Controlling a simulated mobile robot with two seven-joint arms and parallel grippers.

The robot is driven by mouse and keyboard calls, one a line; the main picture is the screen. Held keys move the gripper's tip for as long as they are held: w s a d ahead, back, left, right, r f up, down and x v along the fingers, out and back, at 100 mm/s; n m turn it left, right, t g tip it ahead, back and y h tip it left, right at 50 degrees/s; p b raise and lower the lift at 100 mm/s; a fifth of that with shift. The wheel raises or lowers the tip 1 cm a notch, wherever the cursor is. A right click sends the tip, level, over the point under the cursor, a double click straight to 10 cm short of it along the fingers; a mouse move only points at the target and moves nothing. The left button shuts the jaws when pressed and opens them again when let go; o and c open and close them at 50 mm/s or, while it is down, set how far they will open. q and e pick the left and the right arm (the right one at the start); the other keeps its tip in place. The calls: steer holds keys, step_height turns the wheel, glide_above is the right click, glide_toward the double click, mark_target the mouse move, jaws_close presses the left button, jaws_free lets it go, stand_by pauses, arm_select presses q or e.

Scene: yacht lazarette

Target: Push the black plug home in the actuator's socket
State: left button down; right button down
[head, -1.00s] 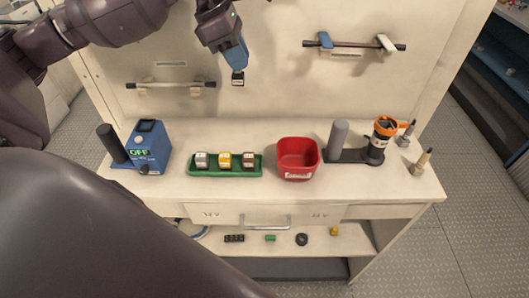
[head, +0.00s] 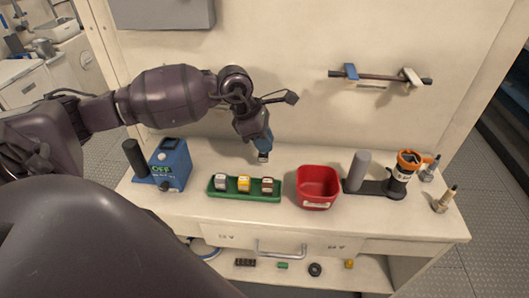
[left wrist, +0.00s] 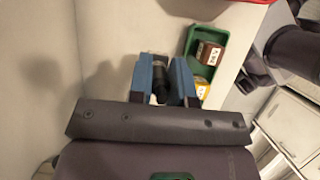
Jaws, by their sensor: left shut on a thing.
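My left gripper (head: 262,148) has blue fingers and points down over the back of the bench, just behind the green tray. It is shut on the black plug (head: 263,158), a small dark piece with a pale label. In the left wrist view the plug (left wrist: 161,86) shows dark between the blue fingers, partly hidden by them. My right gripper is not in view.
The green tray (head: 244,195) holds white, yellow and brown plugs. A red bin (head: 317,187) stands right of it. Further right are a grey cylinder (head: 357,171) and a black part with an orange ring (head: 405,167). The wall rises close behind.

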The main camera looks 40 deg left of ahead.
arm_select(q)
steer(key=shift+f, duration=2.1)
steer(key=shift+f, duration=0.2)
steer(key=c, duration=1.1)
jaws_free()
steer(key=shift+r, duration=0.1)
